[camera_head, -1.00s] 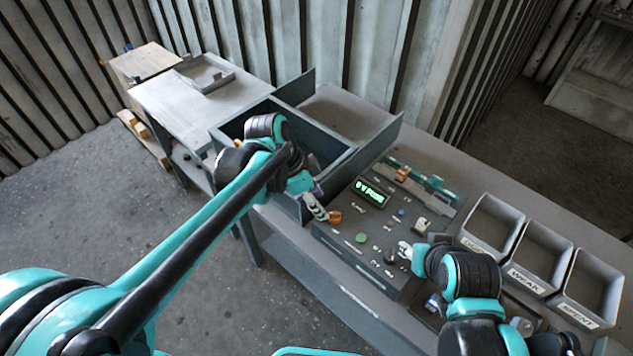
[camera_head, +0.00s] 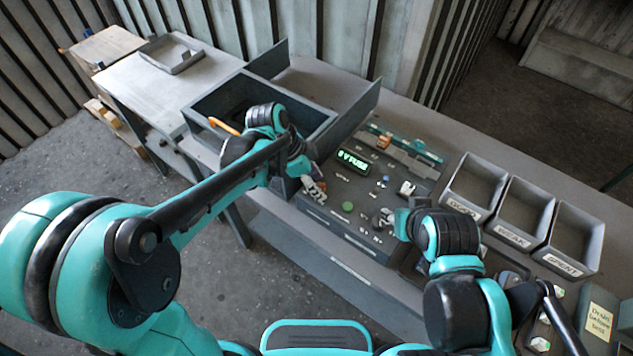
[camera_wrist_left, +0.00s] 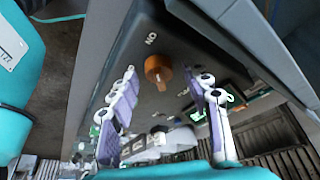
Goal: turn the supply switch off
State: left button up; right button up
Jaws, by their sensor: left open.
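The supply switch looks to be the orange-brown knob (camera_wrist_left: 158,70) on the dark panel in the left wrist view, with an "ON" label beside it. My left gripper (camera_wrist_left: 160,84) is open, with one finger on each side of the knob in that view. I cannot tell whether the fingers touch it. In the head view my left gripper (camera_head: 314,187) is at the left end of the control panel (camera_head: 335,205) and the knob is hidden. My right gripper (camera_head: 386,217) is at the panel's right side, by a dark knob; its jaws are too small to read.
A lit green display (camera_head: 353,161) and a green button (camera_head: 347,206) are on the panel. Three labelled grey bins (camera_head: 513,215) stand to the right. An open dark box (camera_head: 215,103) stands behind my left arm. A grey tray (camera_head: 170,53) lies on the far left table.

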pick_arm(q)
grip_shut()
jog(key=shift+s+n, duration=0.1)
jog(key=shift+n, duration=0.2)
pick_arm(e)
jog(key=shift+r, duration=0.1)
pick_arm(q)
jog(key=n+t+p, duration=0.1)
jog(key=n, duration=0.2)
jog(key=shift+s+n+y, duration=0.1)
jog(key=shift+n+y, duration=0.3)
jog(key=n+t, duration=0.1)
jog(key=n, duration=0.1)
jog(key=n+t+y, duration=0.1)
jog(key=n, duration=0.1)
jog(key=shift+d+n+p, duration=0.15)
jog(key=shift+n+p, duration=0.15)
jog(key=shift+p, duration=0.05)
jog(key=n, duration=0.2)
jog(key=n+y, duration=0.1)
jog(key=n, duration=0.1)
jog(key=shift+s+d+t+y, duration=0.1)
jog(key=shift+t+y, duration=0.2)
jog(key=shift+d+n+y, duration=0.1)
jog(key=shift+n+y, duration=0.8)
jog(key=shift+n, duration=1.5)
pick_arm(e)
jog(key=shift+r, duration=0.85)
